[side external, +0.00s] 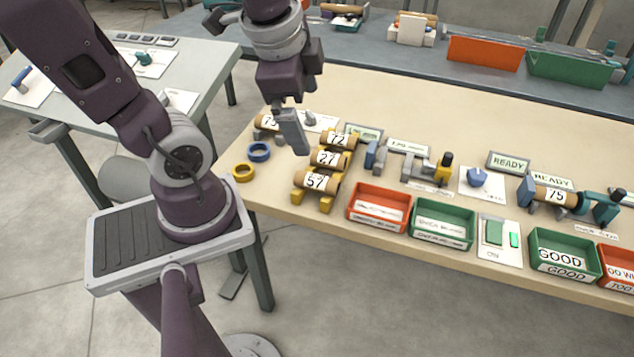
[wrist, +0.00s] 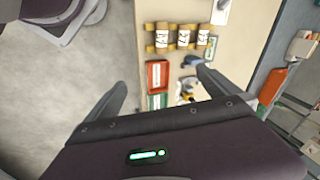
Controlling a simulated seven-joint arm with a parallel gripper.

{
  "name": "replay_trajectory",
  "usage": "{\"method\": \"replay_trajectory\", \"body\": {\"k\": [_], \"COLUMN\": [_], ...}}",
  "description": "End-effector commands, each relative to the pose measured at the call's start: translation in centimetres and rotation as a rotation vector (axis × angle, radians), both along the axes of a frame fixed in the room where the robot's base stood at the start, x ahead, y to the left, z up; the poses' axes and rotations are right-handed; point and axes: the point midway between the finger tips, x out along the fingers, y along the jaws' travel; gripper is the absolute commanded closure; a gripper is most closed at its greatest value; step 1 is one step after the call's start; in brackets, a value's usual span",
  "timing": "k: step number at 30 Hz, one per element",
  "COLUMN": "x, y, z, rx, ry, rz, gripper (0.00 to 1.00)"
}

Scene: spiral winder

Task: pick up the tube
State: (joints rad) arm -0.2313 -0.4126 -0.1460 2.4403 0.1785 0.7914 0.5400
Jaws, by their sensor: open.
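Cardboard tubes with white number labels lie at the table's left part. Three sit in a row on yellow holders: the tube marked 72 (side external: 337,140), the tube marked 27 (side external: 327,157) and the tube marked 57 (side external: 315,182). Another tube (side external: 267,122) lies behind my gripper, partly hidden. One more tube marked 75 (side external: 556,195) sits in a blue and green fixture at the right. My gripper (side external: 291,138) points down, open and empty, in front of the row's left side. In the wrist view the row's middle tube (wrist: 183,36) shows beyond the open fingers (wrist: 160,82).
More bins, READY signs and small fixtures fill the right. The table's back strip is clear.

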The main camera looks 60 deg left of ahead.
Motion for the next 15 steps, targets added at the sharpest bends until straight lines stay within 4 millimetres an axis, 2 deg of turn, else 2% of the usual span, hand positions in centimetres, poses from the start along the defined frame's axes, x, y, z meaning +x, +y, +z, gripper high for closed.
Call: {"method": "replay_trajectory", "body": {"k": [1,4,6,9,12,15], "x": [1.3,3.5,4.6,5.4,5.9,6.1], "y": [1.9,5.4,7.2,8.5,8.9,8.9], "z": [-1.9,-6.2,-9.6,-13.9,-16.5,-17.8], "rx": [0.08,0.176,0.173,0.137,0.12,0.12], "ry": [0.126,0.359,0.464,0.496,0.454,0.419], "rz": [-0.162,-0.624,-0.961,-1.373,-1.64,-1.763], "gripper": [0.0,0.0,0.0,0.0,0.0,0.0]}}
